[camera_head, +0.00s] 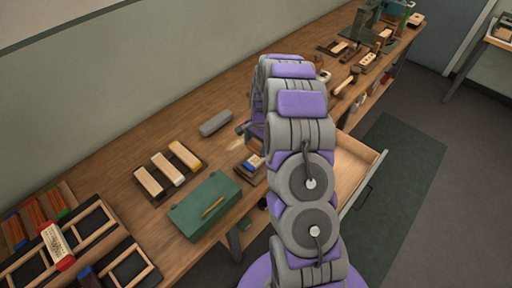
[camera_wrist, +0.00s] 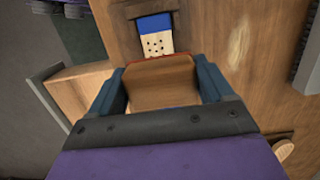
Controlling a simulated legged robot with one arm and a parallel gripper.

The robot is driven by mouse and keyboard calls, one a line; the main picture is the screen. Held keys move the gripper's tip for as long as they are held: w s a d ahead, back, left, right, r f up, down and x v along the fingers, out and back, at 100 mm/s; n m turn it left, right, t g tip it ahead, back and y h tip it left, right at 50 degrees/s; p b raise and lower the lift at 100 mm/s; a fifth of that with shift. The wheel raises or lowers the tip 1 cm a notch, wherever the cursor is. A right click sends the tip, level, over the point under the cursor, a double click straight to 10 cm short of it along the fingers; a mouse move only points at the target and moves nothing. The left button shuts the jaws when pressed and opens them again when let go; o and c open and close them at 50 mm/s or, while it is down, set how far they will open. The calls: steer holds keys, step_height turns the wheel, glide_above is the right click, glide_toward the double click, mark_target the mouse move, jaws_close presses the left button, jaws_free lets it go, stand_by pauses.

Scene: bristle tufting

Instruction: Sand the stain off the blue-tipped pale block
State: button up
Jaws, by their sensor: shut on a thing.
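The blue-tipped pale block (camera_wrist: 156,44) lies in a dark holder on the bench, with several dark holes in its pale face. It also shows in the head view (camera_head: 254,161), partly beside my arm. My gripper (camera_wrist: 160,88) is shut on a brown wooden block (camera_wrist: 160,82) with a reddish lower edge, which looks like a sanding block. The held block covers the near end of the pale block in the wrist view; I cannot tell whether they touch. No stain is clear on the visible part of the pale block. My gripper is hidden behind my arm in the head view.
An open drawer (camera_head: 355,170) juts out right of my arm. A pale smear (camera_wrist: 237,42) marks the bench.

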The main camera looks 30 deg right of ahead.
steer(key=shift+d+r+p, duration=0.2)
steer(key=shift+r+p, duration=0.1)
steer(key=shift+r, duration=0.5)
steer(key=shift+d+r+p, duration=0.15)
steer(key=shift+r+p, duration=0.1)
steer(key=shift+r, duration=0.5)
steer(key=shift+a, duration=0.2)
